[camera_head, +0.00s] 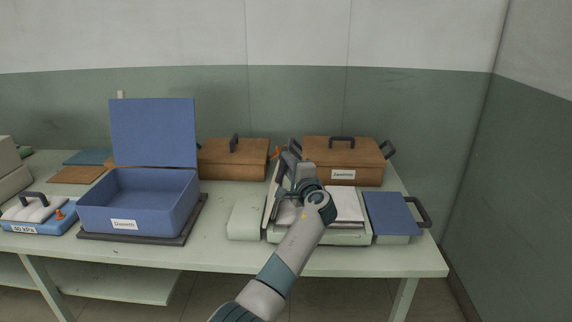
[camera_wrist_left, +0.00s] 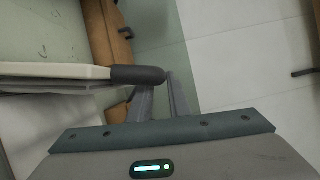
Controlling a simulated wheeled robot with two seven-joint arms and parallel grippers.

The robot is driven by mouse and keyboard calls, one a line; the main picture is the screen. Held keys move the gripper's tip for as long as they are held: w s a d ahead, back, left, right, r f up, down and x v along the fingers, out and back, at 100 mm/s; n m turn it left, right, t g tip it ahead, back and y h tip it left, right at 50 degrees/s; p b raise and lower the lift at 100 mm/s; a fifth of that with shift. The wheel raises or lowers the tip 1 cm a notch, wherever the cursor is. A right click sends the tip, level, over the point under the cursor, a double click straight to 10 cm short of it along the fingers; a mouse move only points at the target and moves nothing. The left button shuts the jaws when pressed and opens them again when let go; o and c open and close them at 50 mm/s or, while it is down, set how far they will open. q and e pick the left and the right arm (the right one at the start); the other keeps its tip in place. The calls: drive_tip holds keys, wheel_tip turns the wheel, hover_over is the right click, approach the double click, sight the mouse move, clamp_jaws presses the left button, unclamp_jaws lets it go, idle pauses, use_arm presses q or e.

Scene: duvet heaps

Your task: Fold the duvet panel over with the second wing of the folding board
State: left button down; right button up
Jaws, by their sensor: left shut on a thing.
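The folding board (camera_head: 350,239) lies on the table right of centre, with the white duvet panel (camera_head: 346,204) on it, partly hidden by my arm. Its blue right wing (camera_head: 390,210) lies flat on the right, with a dark handle (camera_head: 422,212). A second wing (camera_head: 269,205) appears raised on edge at the board's left side. My left gripper (camera_head: 291,163) is above the board, shut on a dark handle. The left wrist view shows this handle (camera_wrist_left: 136,75) at the end of a pale wing (camera_wrist_left: 55,73), between the fingers (camera_wrist_left: 160,85). My right gripper is not in view.
A pale block (camera_head: 246,221) stands left of the board. An open blue box (camera_head: 137,208) stands further left on a dark base. Two lidded brown boxes (camera_head: 233,160) (camera_head: 343,160) stand behind.

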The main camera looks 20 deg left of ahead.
use_arm(q)
drive_tip(key=shift+d+r, duration=0.1)
drive_tip(key=c, duration=1.6)
unclamp_jaws()
drive_tip(key=shift+c, duration=0.2)
